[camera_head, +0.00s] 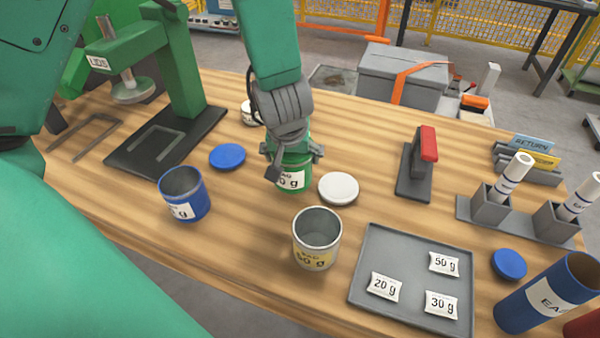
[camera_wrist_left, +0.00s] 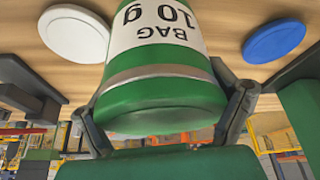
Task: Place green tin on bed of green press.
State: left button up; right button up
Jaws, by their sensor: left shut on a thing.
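The green tin (camera_head: 300,172) has a white label; in the wrist view (camera_wrist_left: 163,95) the label reads "BAG 10 g". My left gripper (camera_head: 294,158) comes down from above and is shut on the tin, its fingers on either side. Whether the tin touches the table is hard to tell. The green press (camera_head: 180,70) stands at the left, marked "LIDS", with a grey round ram head (camera_head: 132,90) above its black bed (camera_head: 190,138). A grey U-shaped guide lies on the bed, which is empty. The tin is to the right of the press. My right gripper is not seen.
A blue lid (camera_head: 227,156) lies between bed and tin, with a blue tin (camera_head: 184,195) in front. A white lid (camera_head: 338,188) and yellow-labelled tin (camera_head: 317,238) are near the gripper. A grey tray (camera_head: 400,255) holds small bags. A red-handled tool (camera_head: 415,165) stands right.

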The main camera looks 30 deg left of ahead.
pick_arm(q)
notch_tip(320, 180, down, 3)
jog(key=shift+s+d+f+b, duration=0.1)
jog(key=shift+s+d+b, duration=0.05)
jog(key=shift+b, duration=0.5)
jog(key=shift+d+f, duration=0.1)
jog(key=shift+f, duration=0.15)
jog(key=shift+r, duration=0.1)
jog(key=o, duration=1.5)
